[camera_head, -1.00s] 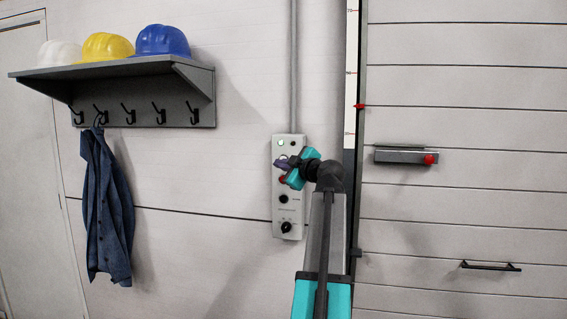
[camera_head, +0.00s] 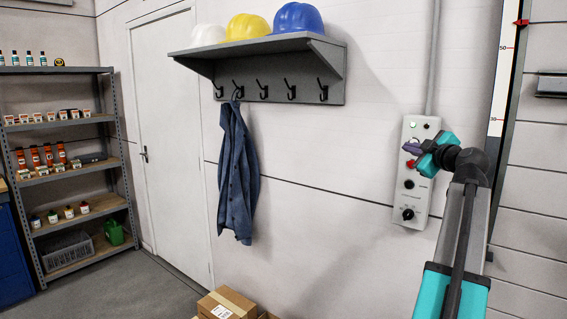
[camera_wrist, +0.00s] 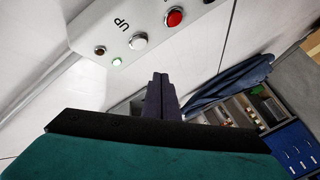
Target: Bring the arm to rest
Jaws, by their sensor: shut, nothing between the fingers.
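My arm reaches up at the right of the head view, in front of a grey control panel (camera_head: 409,208) on the wall. My gripper (camera_head: 411,147) is at its end, pointing left, and overlaps the upper part of the panel in the picture. In the wrist view its two dark fingers (camera_wrist: 161,97) are together with nothing between them. The panel also shows in the wrist view (camera_wrist: 95,24), with an "UP" label, a white button, a red button and a lit green lamp. The fingers appear apart from it.
Left of the panel, a wall shelf (camera_head: 262,50) holds white, yellow and blue helmets, and a blue jacket (camera_head: 238,175) hangs below. A door (camera_head: 172,130), a stocked rack (camera_head: 82,125) and a floor carton (camera_head: 228,303) stand further left. A sectional door (camera_head: 540,200) is at right.

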